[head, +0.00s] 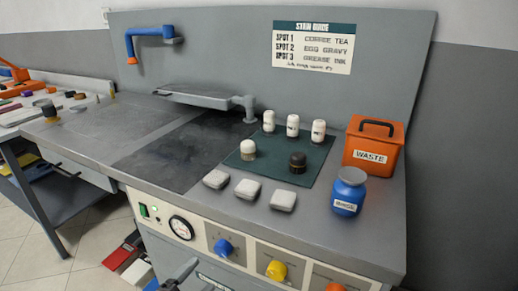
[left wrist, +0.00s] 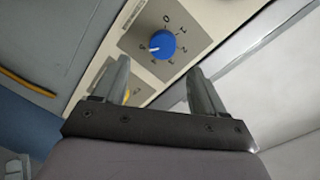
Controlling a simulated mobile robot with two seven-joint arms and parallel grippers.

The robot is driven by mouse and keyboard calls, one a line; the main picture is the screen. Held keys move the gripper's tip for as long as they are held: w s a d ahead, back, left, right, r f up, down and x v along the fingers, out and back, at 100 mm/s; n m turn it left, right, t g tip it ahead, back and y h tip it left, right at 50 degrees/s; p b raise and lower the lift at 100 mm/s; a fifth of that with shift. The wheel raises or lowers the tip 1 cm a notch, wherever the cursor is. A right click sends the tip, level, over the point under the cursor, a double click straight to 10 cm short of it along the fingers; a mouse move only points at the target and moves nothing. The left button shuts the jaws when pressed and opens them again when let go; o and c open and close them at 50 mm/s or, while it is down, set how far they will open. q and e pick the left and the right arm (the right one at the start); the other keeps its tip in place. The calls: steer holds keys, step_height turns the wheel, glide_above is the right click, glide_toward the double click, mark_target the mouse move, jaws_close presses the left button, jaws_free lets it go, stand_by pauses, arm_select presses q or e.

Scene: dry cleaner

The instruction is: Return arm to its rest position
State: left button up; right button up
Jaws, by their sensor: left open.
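My left gripper (head: 200,273) shows at the bottom edge of the head view, low in front of the station's control panel. In the left wrist view the two fingers of my left gripper (left wrist: 160,75) are spread apart with nothing between them. The blue knob (left wrist: 162,45) lies beyond the fingertips, apart from them as far as I can tell. The same blue knob (head: 223,247) shows on the panel in the head view. My right gripper is in neither view.
The panel also has a yellow knob (head: 276,270), an orange knob (head: 335,288) and a gauge (head: 181,228). On the worktop are white pads (head: 248,188), bottles on a green mat (head: 232,161), a blue rinse jar (head: 348,193) and an orange waste bin (head: 374,142).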

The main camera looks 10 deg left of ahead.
arm_select(q)
steer(key=s+a+f+n+g+y+p, duration=0.1)
steer(key=s+f+n+g+y, duration=0.1)
steer(key=s+n, duration=0.5)
steer(key=s+f+n+g+y+p, duration=0.1)
steer(key=s+f+n+g, duration=0.2)
steer(key=s, duration=0.6)
step_height(320, 180, down, 2)
steer(key=n, duration=0.3)
steer(key=shift+s+a+n+y, duration=0.35)
steer(key=shift+s+n+y, duration=0.05)
